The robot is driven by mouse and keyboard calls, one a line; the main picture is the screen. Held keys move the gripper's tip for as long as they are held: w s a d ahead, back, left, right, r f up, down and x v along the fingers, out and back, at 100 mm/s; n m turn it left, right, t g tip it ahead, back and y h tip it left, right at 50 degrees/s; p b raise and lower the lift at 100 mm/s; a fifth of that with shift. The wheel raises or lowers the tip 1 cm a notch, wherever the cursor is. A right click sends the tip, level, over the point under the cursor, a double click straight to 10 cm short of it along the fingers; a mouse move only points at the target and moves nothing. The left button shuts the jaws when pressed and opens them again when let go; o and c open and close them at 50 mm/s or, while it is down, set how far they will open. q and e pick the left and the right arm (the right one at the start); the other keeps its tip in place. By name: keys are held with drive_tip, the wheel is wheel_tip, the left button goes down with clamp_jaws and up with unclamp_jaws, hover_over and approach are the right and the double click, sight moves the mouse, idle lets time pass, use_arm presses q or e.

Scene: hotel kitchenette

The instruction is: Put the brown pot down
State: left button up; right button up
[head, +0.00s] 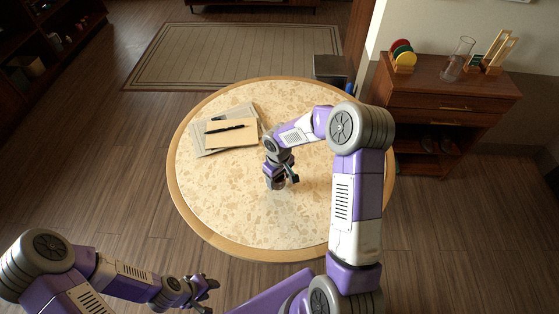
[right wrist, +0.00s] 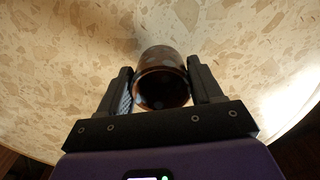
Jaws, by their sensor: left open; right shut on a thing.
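The brown pot (right wrist: 161,58) is glossy and dark, with a round open mouth facing the camera in the right wrist view. My right gripper (right wrist: 160,75) is shut on it, with one finger on each side. In the head view my right gripper (head: 284,182) points down over the middle of the round table (head: 225,205), and the pot there is mostly hidden by the gripper. I cannot tell whether the pot's base touches the tabletop. My left gripper (head: 209,290) is open and empty, in front of the table and off its edge.
Papers (head: 202,138) and a brown folder (head: 222,138) with a dark pen lie at the table's back left. The tabletop at the front and left is clear. A wooden cabinet (head: 440,93) with a glass flask (head: 457,62) stands at the right.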

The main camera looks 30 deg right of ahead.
drive_tip(key=w+d, duration=0.1)
drive_tip(key=w, duration=0.1)
drive_tip(key=w+d, duration=0.1)
drive_tip(key=w, duration=0.1)
drive_tip(key=w+d, duration=0.1)
drive_tip(key=w, duration=0.1)
drive_tip(key=shift+d, duration=0.3)
drive_tip(key=shift+w+d+f, duration=0.15)
drive_tip(key=shift+w+f, duration=0.05)
drive_tip(key=shift+f, duration=0.1)
drive_tip(key=shift+f+b, duration=0.3)
drive_tip(key=shift+f, duration=0.15)
drive_tip(key=shift+f, duration=0.2)
drive_tip(key=o, duration=1.2)
drive_tip(key=shift+o, duration=0.2)
drive_tip(key=shift+r, duration=0.15)
